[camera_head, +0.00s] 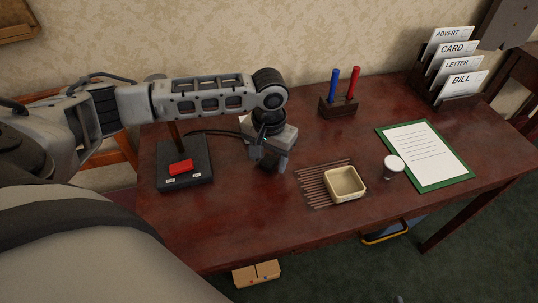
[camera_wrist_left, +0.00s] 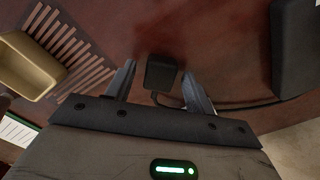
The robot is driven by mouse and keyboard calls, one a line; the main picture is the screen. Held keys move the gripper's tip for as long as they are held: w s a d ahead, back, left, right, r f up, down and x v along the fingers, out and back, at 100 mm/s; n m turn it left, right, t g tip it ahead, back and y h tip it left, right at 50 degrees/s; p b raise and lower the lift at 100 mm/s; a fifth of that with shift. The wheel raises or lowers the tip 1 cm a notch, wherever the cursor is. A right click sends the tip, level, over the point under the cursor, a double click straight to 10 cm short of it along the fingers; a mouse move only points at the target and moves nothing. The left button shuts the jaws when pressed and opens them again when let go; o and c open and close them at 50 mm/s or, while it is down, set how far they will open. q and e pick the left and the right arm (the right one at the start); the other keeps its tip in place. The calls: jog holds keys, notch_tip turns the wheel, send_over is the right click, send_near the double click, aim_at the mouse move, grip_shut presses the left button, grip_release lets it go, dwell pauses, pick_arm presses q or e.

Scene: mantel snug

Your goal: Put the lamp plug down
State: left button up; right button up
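The lamp plug (camera_wrist_left: 161,71) is a small dark block with a dark cord (camera_wrist_left: 235,104), seen in the left wrist view between the two fingers of my left gripper (camera_wrist_left: 160,82). The fingers are apart, with a visible gap on each side of the plug. The plug appears at the table surface; exact contact is hard to tell. In the head view my left gripper (camera_head: 268,158) is low over the table's middle and mostly hides the plug. The cord (camera_head: 215,132) runs left towards the dark lamp base (camera_head: 197,155) with a red switch (camera_head: 181,167). My right gripper is not in view.
On the dark red table (camera_head: 230,225), a slatted mat (camera_head: 312,190) with a cream dish (camera_head: 345,183) lies right of my gripper. The front left is clear.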

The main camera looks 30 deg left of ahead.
aim_at(269, 159)
pick_arm(q)
jog(key=shift+r, duration=0.15)
notch_tip(269, 159, up, 7)
jog(key=shift+f, duration=0.15)
notch_tip(269, 159, up, 6)
jog(key=shift+p, duration=0.45)
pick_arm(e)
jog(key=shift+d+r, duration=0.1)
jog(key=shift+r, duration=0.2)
